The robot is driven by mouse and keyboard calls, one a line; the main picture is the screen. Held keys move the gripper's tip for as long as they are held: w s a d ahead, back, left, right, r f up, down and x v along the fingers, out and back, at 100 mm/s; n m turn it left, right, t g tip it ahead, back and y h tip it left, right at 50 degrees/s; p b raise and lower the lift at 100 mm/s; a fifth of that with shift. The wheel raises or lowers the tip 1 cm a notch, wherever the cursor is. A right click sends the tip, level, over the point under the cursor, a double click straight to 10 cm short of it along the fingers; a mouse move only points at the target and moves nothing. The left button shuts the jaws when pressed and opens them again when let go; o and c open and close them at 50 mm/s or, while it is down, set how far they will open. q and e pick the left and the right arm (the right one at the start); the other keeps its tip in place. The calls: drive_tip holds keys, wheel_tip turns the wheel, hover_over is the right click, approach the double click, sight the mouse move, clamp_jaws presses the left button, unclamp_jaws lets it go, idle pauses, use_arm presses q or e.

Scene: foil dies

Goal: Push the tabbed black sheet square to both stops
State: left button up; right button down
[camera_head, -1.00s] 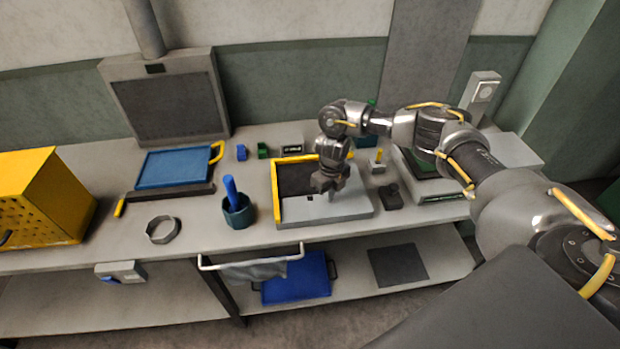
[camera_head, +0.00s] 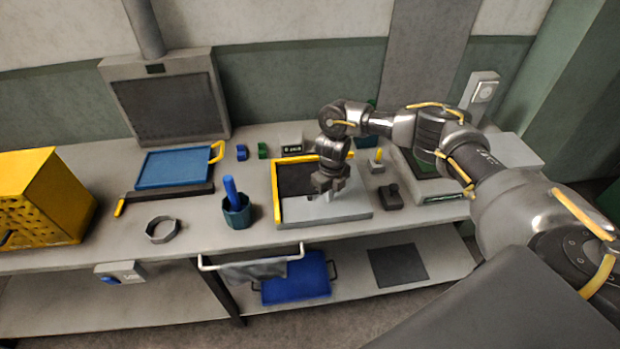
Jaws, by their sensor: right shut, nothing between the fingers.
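The black sheet (camera_head: 294,179) lies on a light grey plate (camera_head: 345,212) on the bench. Yellow stops (camera_head: 277,200) run along the plate's left side and back edge. The sheet sits close to both stops; whether it touches them, and its tab, I cannot make out. My right gripper (camera_head: 326,194) is shut and empty, fingers pointing down at the sheet's right front part, hiding some of it. Whether the fingertips touch the sheet is too small to tell. My left gripper is not in view.
A teal cup with a blue handle (camera_head: 236,207) stands left of the plate, and a grey ring (camera_head: 162,229) lies beyond it. A small dark block (camera_head: 391,197) is just right of the plate. A blue tray (camera_head: 176,168) lies back left. A rail (camera_head: 250,259) is below the front edge.

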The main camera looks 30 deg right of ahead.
drive_tip(key=shift+f+b, duration=0.55)
drive_tip(key=shift+f, duration=0.1)
idle(0.6)
idle(0.6)
drive_tip(key=shift+w+d+b, duration=0.2)
drive_tip(key=shift+w+b, duration=0.4)
drive_tip(key=shift+b, duration=0.25)
drive_tip(key=shift+w+d+b, duration=0.2)
drive_tip(key=shift+w+b, duration=0.4)
drive_tip(key=shift+b, duration=0.2)
drive_tip(key=shift+r, duration=0.15)
drive_tip(key=shift+s+p, duration=0.2)
drive_tip(key=shift+p, duration=0.25)
drive_tip(key=shift+s+a+p, duration=0.15)
drive_tip(key=shift+s+p, duration=0.15)
drive_tip(key=shift+s, duration=0.05)
wheel_tip(320, 180, up, 8)
drive_tip(key=p, duration=0.6)
